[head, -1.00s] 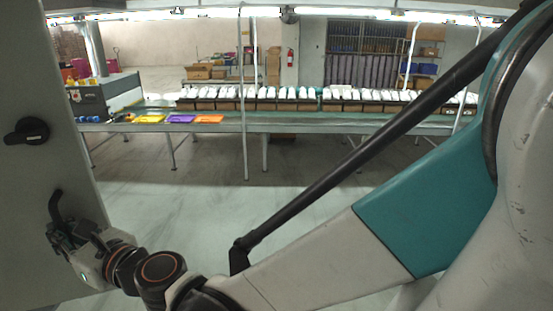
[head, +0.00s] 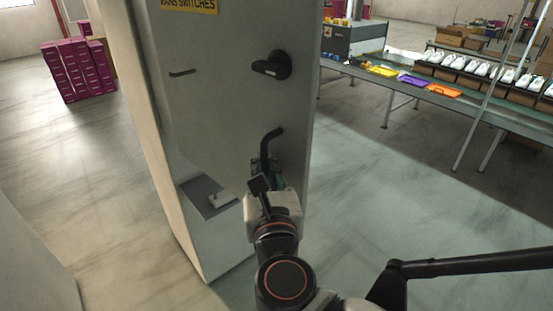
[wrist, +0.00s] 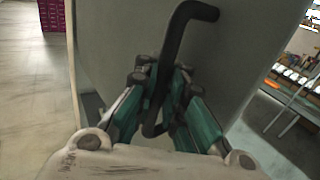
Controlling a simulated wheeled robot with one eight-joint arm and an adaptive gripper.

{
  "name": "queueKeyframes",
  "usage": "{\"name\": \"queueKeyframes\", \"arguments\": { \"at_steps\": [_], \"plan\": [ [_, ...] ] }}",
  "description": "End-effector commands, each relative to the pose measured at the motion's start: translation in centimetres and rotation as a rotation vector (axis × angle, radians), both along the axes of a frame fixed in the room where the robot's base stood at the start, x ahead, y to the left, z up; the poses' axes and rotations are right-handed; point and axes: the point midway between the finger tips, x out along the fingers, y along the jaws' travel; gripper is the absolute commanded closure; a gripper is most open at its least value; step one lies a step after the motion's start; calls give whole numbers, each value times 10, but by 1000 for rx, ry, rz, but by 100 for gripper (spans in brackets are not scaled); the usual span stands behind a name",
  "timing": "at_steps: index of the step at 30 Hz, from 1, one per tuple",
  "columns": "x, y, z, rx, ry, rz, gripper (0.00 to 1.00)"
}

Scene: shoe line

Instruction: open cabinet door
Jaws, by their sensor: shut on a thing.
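The grey cabinet door (head: 225,120) fills the middle of the head view, with a yellow "MAINS SWITCHES" label (head: 190,5) at its top. Its black bent handle (head: 268,140) sits low near the right edge; it also shows in the wrist view (wrist: 178,30). My gripper (head: 264,172) is at the handle. In the wrist view my gripper (wrist: 163,80) has its teal fingers on both sides of the black bar, shut on it. The exact contact is partly hidden by the fingers. I cannot tell whether the door stands ajar.
A black rotary knob (head: 272,66) juts out above the handle. Magenta boxes (head: 78,72) are stacked at the far left. A conveyor line (head: 455,95) with shoes and coloured trays runs at the right. The floor in front and to the right is open.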

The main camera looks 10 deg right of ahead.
Motion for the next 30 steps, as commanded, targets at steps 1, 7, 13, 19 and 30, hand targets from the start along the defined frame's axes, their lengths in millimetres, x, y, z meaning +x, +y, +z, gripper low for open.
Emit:
{"name": "queueKeyframes", "arguments": {
  "at_steps": [1,7,13,19,30],
  "plan": [
    [-7,5,-4,1,3,-11,100],
    [-20,26,-4,2,4,-53,100],
    [-31,45,-4,2,5,-55,100],
    [-39,60,-4,3,6,-58,100],
    [-44,72,-4,3,6,-58,100]
  ]
}}
